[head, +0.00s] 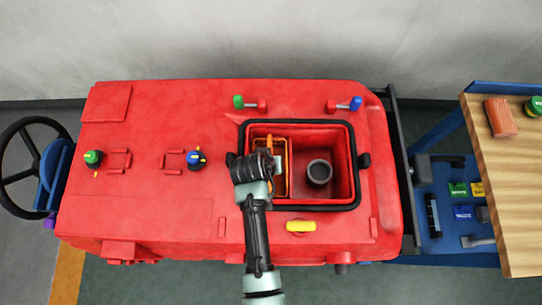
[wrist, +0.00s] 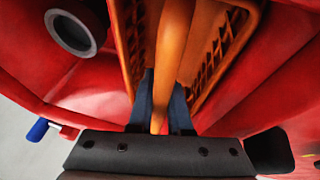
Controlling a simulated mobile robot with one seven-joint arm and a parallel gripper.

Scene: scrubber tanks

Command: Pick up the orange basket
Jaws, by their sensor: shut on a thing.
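The orange basket (head: 284,184) is inside the open tank of the red machine, at its left side, partly hidden by my arm. In the wrist view the basket (wrist: 216,55) shows slotted orange walls and a bar-like handle. My gripper (wrist: 160,108) is shut on the basket's handle, with a dark finger on each side of it. In the head view my gripper (head: 276,160) is over the tank's left part, and its fingertips are mostly hidden. I cannot tell whether the basket touches the tank floor.
A dark cylindrical pipe (head: 319,173) stands in the tank, right of the basket. A black rim (head: 356,150) surrounds the opening. A yellow handle (head: 300,226) lies in front. A wooden table (head: 510,180) and a blue shelf with small items are at right.

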